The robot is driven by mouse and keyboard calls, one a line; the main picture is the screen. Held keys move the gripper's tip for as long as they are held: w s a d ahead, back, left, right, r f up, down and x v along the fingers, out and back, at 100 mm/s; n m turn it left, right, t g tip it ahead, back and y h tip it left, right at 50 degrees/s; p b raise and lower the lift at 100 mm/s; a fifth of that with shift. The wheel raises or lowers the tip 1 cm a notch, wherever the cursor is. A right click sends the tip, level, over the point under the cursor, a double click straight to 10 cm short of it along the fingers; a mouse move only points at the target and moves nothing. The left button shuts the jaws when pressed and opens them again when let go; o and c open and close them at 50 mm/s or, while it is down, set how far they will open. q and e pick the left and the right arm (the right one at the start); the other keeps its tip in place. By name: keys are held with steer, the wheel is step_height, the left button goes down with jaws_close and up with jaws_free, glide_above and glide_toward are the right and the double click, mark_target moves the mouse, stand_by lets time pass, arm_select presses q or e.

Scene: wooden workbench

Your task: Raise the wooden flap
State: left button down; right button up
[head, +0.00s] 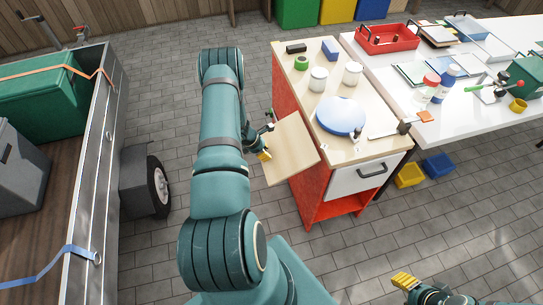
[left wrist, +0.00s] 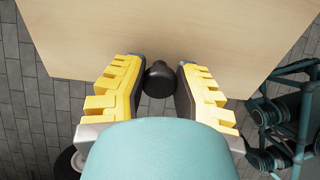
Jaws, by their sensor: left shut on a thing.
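The wooden flap (head: 291,149) is a pale board at the left side of the red cabinet (head: 291,112). It sticks out from beside the worktop; its exact tilt is hard to tell. In the left wrist view the flap (left wrist: 160,38) fills the upper part, with a round black knob (left wrist: 158,80) at its near edge. My left gripper (head: 264,143) is at the flap's outer edge, its yellow fingers on both sides of the knob, shut on it. My right gripper (head: 405,281) is low at the bottom right, away from the flap; its finger gap is unclear.
A white table (head: 455,120) with a red tray (head: 388,38) stands to the right. A cart (head: 85,180) is at left, with paved floor between.

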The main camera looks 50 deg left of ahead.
arm_select(q)
steer(key=r+g+p, duration=0.1)
steer(key=r, duration=0.1)
steer(key=r+g+y+p, duration=0.1)
steer(key=r+p, duration=0.1)
steer(key=r+g+p, duration=0.1)
steer(key=r+p, duration=0.1)
steer(key=shift+s+a+r, duration=0.15)
steer(key=shift+s+r, duration=0.1)
steer(key=shift+r, duration=0.05)
steer(key=shift+r+g+y+p, duration=0.5)
steer(key=shift+r+g+p, duration=0.4)
steer(key=shift+r+p, duration=0.1)
steer(key=c, duration=0.6)
jaws_free()
steer(key=shift+c, duration=0.2)
step_height(320, 180, up, 12)
